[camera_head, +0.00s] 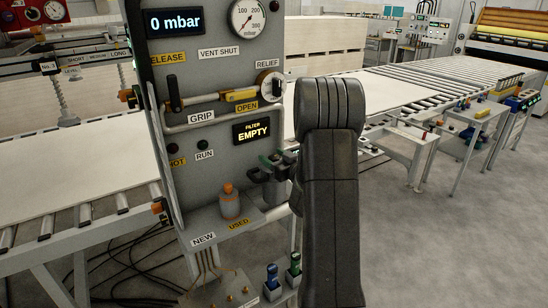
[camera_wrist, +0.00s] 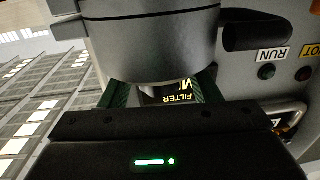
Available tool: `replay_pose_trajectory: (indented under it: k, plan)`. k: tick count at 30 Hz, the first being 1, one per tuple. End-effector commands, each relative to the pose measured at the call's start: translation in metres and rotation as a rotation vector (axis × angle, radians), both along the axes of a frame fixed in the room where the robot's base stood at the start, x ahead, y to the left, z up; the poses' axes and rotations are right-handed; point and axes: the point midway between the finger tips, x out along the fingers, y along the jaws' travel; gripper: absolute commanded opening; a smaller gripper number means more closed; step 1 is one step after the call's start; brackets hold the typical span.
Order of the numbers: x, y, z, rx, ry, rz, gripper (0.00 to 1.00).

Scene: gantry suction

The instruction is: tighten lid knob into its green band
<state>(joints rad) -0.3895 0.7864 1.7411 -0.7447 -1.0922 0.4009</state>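A grey round body (camera_wrist: 150,50) with a dark seam fills the top middle of the wrist view. I cannot tell whether it is the lid knob or the filter housing. My gripper (camera_wrist: 160,88) has its two dark green fingers apart, one at each side of this body's near end. Contact is not clear. In the head view my gripper (camera_head: 276,163) is at the right edge of the grey panel, below the filter display (camera_head: 252,131), which reads "EMPTY". My arm hides part of that area. I cannot make out the green band in either view.
The grey panel (camera_head: 217,70) carries a "0 mbar" display (camera_head: 174,22), a dial gauge (camera_head: 248,18) and a yellow handle (camera_head: 239,96). An orange-capped bottle (camera_head: 230,204) stands on the shelf below. Roller conveyors (camera_head: 425,85) lie behind; the right floor is open.

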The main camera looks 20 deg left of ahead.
Motion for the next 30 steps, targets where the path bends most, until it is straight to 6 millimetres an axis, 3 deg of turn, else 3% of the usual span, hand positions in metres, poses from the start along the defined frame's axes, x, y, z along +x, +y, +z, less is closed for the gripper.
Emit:
replay_pose_trajectory:
  k: [1,6,7,17,30]
  plan:
    - [-0.0001,-0.0001,0.0001,0.000,0.000,0.000,0.47]
    - [-0.0001,-0.0003,0.0002,0.000,0.000,0.000,0.14]
    - [-0.0002,-0.0003,0.0002,0.000,0.000,0.000,0.13]
    - [-0.0007,0.0000,-0.0023,0.001,-0.002,-0.038,0.13]
    - [-0.0017,0.0011,-0.0046,0.007,-0.003,-0.259,0.13]
